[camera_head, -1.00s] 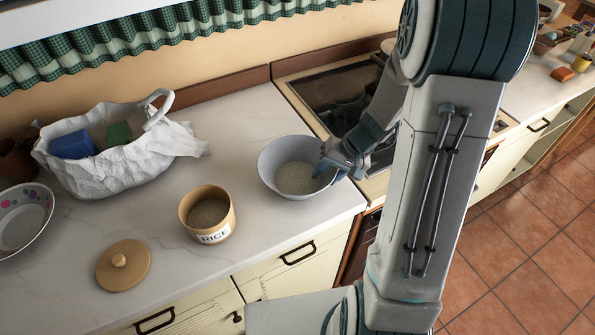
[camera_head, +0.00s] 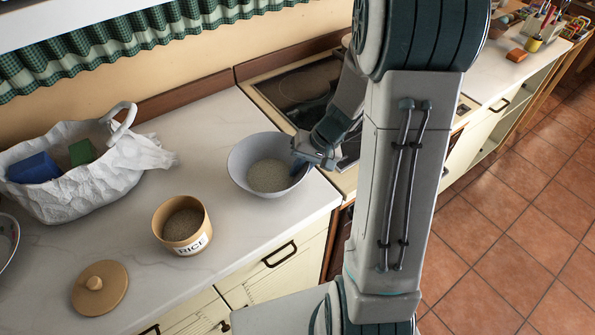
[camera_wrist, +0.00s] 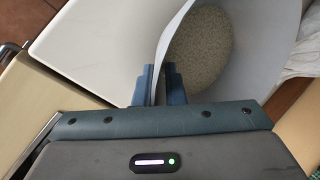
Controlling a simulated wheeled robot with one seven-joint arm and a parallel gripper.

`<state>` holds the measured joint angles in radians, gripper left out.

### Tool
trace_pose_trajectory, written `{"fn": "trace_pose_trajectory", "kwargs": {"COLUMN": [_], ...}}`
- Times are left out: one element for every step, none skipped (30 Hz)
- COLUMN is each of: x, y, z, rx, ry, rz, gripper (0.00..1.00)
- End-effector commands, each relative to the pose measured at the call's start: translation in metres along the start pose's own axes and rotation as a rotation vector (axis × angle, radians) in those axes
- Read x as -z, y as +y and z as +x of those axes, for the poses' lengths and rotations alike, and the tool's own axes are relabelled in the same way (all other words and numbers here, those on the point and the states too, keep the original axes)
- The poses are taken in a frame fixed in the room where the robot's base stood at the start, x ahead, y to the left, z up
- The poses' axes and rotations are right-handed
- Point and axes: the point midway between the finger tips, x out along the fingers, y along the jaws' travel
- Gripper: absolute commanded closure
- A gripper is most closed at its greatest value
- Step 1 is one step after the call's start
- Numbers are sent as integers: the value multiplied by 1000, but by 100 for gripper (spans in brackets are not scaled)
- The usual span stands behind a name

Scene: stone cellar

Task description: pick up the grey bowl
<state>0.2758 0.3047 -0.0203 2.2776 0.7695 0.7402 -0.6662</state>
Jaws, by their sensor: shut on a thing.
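The grey bowl (camera_head: 243,160) stands on the pale counter near its right end, with rice grains (camera_head: 270,176) in the bottom. My gripper (camera_head: 303,160) is at the bowl's right side in the head view. In the wrist view, my gripper's blue fingers (camera_wrist: 160,86) are shut on the rim of the bowl (camera_wrist: 176,35), one finger inside and one outside. The bowl looks upright. I cannot tell from the head view whether its base is touching the counter.
A rice canister (camera_head: 183,238) stands left of the bowl, with its round lid (camera_head: 99,288) lying nearby. A white bag (camera_head: 60,203) holding blue and green items is at the left. A stove (camera_head: 300,88) adjoins the counter on the right. The counter's front edge is close to the bowl.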

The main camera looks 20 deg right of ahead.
Motion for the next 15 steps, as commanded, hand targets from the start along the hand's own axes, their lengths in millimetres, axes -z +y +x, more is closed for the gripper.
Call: {"fn": "trace_pose_trajectory", "kwargs": {"x": [1,1,2,2,2,13,20,26,35,41,47,55,60,66,73], "y": [-3,-6,-9,-11,-13,-12,-12,-12,-12,-13,-13,-13,-13,-14,-14], "z": [-6,-10,-16,-21,-26,-29,-33,-38,-43,-47,-52,-57,-61,-65,-70], "rx": [-1,0,0,0,0,0,0,0,-1,0,0,-1,0,0,-2], "ry": [6,6,7,7,7,7,7,6,6,6,6,5,5,5,6], "rz": [-3,-5,-4,-6,-4,-3,-3,-2,-2,-2,-1,-2,-1,-1,-2], "gripper": [100,100,100,100,100,100,100,100,100,100,100,100,100,100,100]}}
